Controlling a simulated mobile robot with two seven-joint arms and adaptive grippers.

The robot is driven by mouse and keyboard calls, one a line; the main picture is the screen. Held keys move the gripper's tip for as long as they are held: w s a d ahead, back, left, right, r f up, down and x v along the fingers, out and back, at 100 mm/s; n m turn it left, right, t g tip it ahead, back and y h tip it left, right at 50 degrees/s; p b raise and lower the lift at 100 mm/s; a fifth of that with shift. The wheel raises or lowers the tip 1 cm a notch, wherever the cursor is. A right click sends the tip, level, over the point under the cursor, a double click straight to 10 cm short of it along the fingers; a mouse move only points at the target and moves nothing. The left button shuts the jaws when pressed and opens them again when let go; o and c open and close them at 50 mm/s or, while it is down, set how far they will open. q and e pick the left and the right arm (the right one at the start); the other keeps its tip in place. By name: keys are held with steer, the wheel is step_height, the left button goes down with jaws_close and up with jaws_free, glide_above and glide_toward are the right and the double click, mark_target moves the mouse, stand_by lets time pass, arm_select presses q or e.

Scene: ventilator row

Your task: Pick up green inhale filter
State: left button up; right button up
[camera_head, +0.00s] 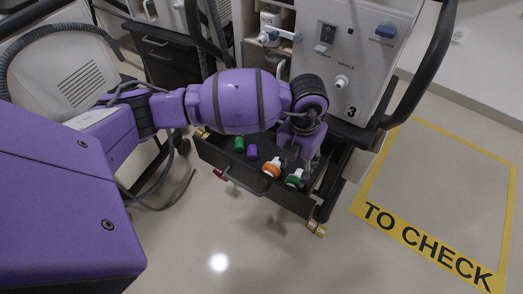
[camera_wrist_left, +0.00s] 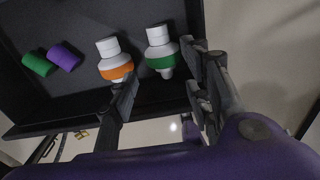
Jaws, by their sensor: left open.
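The green inhale filter (camera_head: 294,178), white with a green band, lies in the open black drawer (camera_head: 237,172). It also shows in the left wrist view (camera_wrist_left: 161,58). My left gripper (camera_head: 300,150) is open and empty above the drawer's right part. In the left wrist view its fingers (camera_wrist_left: 162,72) stand apart, one to each side of the filter's lower end. I cannot tell whether either finger touches it. My right gripper is in neither view.
A white filter with an orange band (camera_head: 271,168) lies left of the green one, close to my left finger. A green cylinder (camera_head: 239,145) and a purple cylinder (camera_head: 252,152) lie further left. The ventilator (camera_head: 345,60) stands behind the drawer. Floor marked TO CHECK (camera_head: 435,180) is clear.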

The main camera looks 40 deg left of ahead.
mark_target(295, 177)
arm_select(q)
step_height(295, 177, down, 3)
steer(key=shift+a+r+b, duration=0.1)
steer(key=shift+r+b, duration=0.1)
steer(key=shift+b, duration=0.2)
steer(key=f+b, duration=0.1)
steer(key=f, duration=0.4)
steer(key=shift+w+d+b, duration=0.15)
steer(key=shift+d+b, duration=0.05)
steer(key=shift+b, duration=0.2)
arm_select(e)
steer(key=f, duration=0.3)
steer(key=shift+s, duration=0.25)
arm_select(q)
steer(key=shift+c, duration=0.4)
steer(key=c, duration=0.8)
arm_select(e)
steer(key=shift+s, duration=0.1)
